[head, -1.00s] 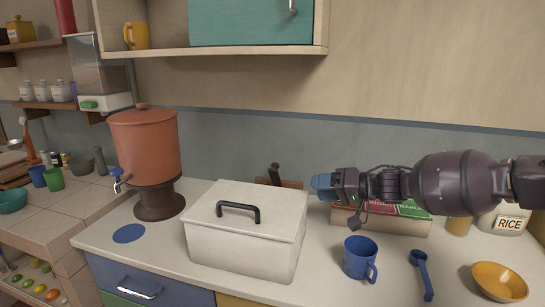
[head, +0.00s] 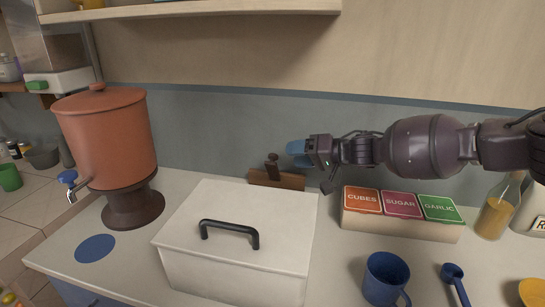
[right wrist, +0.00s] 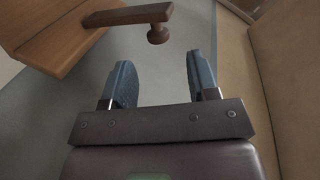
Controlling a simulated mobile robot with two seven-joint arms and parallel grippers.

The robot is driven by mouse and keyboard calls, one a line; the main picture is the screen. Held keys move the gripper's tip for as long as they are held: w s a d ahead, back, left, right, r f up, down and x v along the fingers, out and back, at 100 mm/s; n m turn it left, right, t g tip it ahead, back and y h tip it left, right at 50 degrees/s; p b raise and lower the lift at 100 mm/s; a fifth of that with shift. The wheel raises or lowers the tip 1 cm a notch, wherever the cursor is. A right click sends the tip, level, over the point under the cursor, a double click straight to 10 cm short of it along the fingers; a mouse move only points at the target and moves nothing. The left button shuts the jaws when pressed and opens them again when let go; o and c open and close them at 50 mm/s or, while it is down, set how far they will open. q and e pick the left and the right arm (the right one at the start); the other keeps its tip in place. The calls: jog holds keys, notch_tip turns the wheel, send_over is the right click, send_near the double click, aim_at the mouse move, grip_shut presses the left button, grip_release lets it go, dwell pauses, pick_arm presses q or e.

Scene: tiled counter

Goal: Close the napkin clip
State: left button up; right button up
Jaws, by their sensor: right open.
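The napkin clip appears to be the brown wooden piece (head: 285,181) standing behind the white box, against the wall. Its dark arm with a knob (head: 272,162) sticks up above the wooden base. In the right wrist view, the wooden base (right wrist: 62,40) is at upper left, and the brown arm (right wrist: 128,15) reaches right from it to a round knob (right wrist: 158,34). My right gripper (head: 295,150) is just right of and above the clip. In the right wrist view, its blue fingers (right wrist: 158,65) are apart and empty, with the knob beyond the gap. The box hides the clip's lower front.
A white lidded box (head: 235,255) with a black handle stands in front of the clip. A rack of CUBES, SUGAR and GARLIC boxes (head: 400,222) is to the right. A blue mug (head: 384,280) stands at front right. A terracotta dispenser (head: 105,140) is at left.

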aim_at(273, 154)
jog(key=x, duration=0.4)
jog(key=b+x, duration=0.1)
jog(key=shift+w+a+f, duration=0.15)
jog(key=shift+a+f, duration=0.15)
jog(key=shift+f, duration=0.1)
jog(key=shift+w+a, duration=0.35)
jog(key=shift+a, duration=0.3)
grip_shut()
